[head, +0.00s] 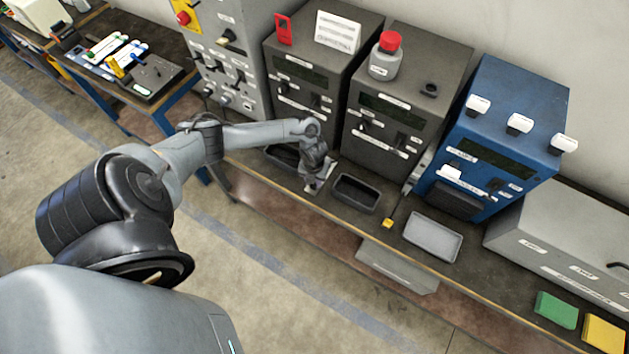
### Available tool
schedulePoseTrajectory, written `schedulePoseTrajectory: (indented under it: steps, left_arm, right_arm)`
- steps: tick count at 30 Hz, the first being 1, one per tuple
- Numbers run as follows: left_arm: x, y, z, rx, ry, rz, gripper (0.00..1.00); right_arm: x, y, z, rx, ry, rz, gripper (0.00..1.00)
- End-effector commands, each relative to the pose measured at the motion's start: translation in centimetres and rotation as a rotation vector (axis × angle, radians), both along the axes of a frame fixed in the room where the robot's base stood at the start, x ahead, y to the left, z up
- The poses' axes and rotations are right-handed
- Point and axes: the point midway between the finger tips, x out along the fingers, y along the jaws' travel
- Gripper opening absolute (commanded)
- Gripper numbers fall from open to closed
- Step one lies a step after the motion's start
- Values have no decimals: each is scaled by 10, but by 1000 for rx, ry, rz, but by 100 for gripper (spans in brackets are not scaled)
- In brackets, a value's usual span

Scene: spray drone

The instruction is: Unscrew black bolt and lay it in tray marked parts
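My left gripper (316,184) is at the bench, pointing down between two small black trays. Its fingers are too small and hidden to tell whether they are open or shut. One black tray (356,194) is just right of it; the other (279,155) is left of it, partly hidden by my arm. A grey tray (433,237) lies further right. I cannot read which tray is marked parts. I cannot make out the black bolt for certain; a small black round piece (430,90) sits on top of a dark cabinet. My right gripper is not in view.
Dark cabinets (394,135) and a blue cabinet (497,135) with white knobs line the bench's back. A red-capped bottle (385,57) stands on one. A yellow-ended tool (388,222) lies between trays. Green (555,310) and yellow (604,333) blocks lie at right.

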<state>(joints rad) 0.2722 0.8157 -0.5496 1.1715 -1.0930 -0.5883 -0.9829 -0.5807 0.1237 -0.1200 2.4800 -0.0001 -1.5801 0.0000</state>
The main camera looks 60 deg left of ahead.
Motion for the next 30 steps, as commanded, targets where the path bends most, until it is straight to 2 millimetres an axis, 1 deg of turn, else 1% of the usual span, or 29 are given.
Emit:
schedulePoseTrajectory:
  steps: [1,17,30]
  left_arm:
    - [0,0,3,-1,1,38,0]
    - [0,-1,3,-1,2,472,0]
    - [0,-1,4,-1,2,867,0]
  right_arm:
    - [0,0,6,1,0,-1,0]
    - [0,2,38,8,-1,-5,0]
    - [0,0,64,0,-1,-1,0]
